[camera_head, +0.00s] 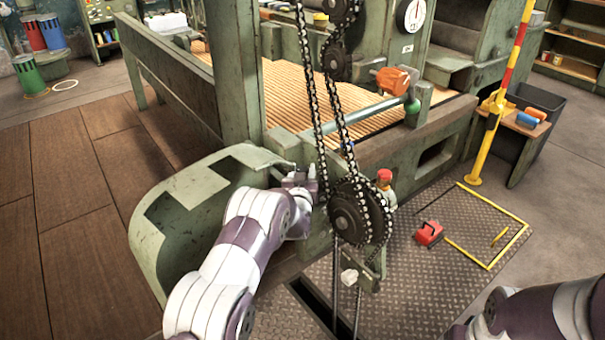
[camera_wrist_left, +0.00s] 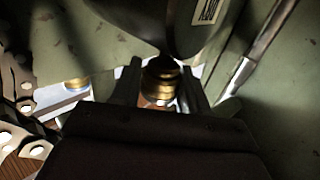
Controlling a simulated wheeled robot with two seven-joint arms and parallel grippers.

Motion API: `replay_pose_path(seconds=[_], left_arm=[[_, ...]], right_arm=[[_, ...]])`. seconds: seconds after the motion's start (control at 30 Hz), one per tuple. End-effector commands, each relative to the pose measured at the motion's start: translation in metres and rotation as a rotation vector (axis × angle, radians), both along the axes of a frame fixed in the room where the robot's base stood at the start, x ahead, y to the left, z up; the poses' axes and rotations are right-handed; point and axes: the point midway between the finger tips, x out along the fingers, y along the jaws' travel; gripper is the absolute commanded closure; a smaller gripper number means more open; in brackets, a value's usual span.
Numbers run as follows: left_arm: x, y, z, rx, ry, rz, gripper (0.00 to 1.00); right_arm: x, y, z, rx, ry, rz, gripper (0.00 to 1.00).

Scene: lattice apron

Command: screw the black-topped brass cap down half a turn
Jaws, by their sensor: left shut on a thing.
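The brass cap (camera_wrist_left: 160,80) shows in the left wrist view as stacked gold rings between the two dark fingers of my left gripper (camera_wrist_left: 161,88). The fingers are shut on it from both sides. Its top is in shadow, and a large dark rounded part just above hides some of it. In the head view my left gripper (camera_head: 308,181) reaches in beside the chain, at the right end of the green guard. I cannot make out the cap there. Only a white and purple part of my right arm shows at the bottom right; its gripper is out of view.
A chain (camera_head: 333,105) runs down to a dark sprocket (camera_head: 360,212) close to my left gripper. The green guard (camera_head: 190,215) curves around to the left. A second brass piece (camera_wrist_left: 77,83) shows at the wrist view's left. A red case (camera_head: 429,233) lies on the floor plate.

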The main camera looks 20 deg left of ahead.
Motion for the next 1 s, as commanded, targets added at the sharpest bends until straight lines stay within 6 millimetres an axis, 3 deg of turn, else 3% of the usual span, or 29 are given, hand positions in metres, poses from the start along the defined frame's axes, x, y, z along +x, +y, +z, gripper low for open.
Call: replay_pose_path(seconds=[0.6, 1.0], left_arm=[[0.0, 0.002, -0.002, -0.001, 0.003, -0.486, 0.86], [0.0, 0.001, -0.001, -0.001, 0.002, -0.641, 0.86]], right_arm=[[0.0, 0.0, -0.02, 0.0, 0.0, 0.0, 0.57], [0.0, 0.0, -0.021, 0.0, 0.0, 0.0, 0.57]])
